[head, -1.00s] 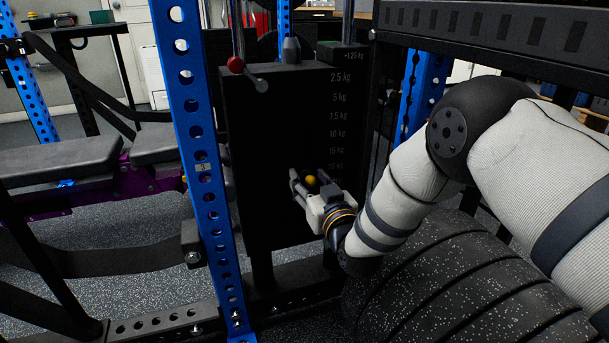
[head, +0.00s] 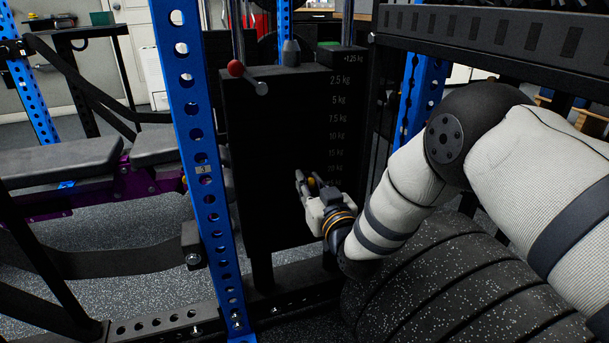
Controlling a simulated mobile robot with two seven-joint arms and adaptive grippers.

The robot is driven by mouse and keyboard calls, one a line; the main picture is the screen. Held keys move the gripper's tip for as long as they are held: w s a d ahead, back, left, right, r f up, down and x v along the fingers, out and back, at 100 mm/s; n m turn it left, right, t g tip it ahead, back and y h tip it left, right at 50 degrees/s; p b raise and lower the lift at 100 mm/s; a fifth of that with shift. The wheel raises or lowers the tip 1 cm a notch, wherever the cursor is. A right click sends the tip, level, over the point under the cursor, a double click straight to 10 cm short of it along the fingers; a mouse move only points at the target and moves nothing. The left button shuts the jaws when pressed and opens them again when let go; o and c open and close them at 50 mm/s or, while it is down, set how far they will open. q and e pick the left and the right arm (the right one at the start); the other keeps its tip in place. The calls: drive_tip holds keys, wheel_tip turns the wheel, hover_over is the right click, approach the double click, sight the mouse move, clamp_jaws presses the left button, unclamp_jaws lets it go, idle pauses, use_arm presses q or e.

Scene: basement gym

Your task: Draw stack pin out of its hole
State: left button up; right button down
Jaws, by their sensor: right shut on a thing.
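The black weight stack (head: 270,150) stands upright in the middle, with weight labels down its right side. The stack pin shows as a small yellow knob (head: 311,182) at the lower right of the stack's face. My right gripper (head: 310,179) reaches in from the right and is shut on the knob, its fingers on either side of it. The fingers cover part of the knob. The pin's shaft and its hole are hidden, so I cannot tell how deep it sits. My left gripper is not in view.
A blue perforated upright (head: 200,165) stands just left of the stack. Ribbed black weight plates (head: 450,285) lie below my right arm. A bench (head: 60,157) is at left.

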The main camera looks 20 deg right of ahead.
drive_tip(key=shift+s+r+p, duration=0.2)
drive_tip(key=shift+s+p, duration=0.35)
drive_tip(key=shift+s, duration=0.05)
drive_tip(key=shift+s+d+p, duration=0.1)
drive_tip(key=shift+s+p, duration=1.55)
drive_tip(key=shift+s, duration=0.65)
use_arm(q)
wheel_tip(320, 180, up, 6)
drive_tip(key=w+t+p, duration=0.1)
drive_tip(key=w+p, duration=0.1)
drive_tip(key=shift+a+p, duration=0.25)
drive_tip(key=shift+p, duration=0.05)
use_arm(e)
drive_tip(key=s, duration=0.4)
drive_tip(key=shift+f, duration=0.2)
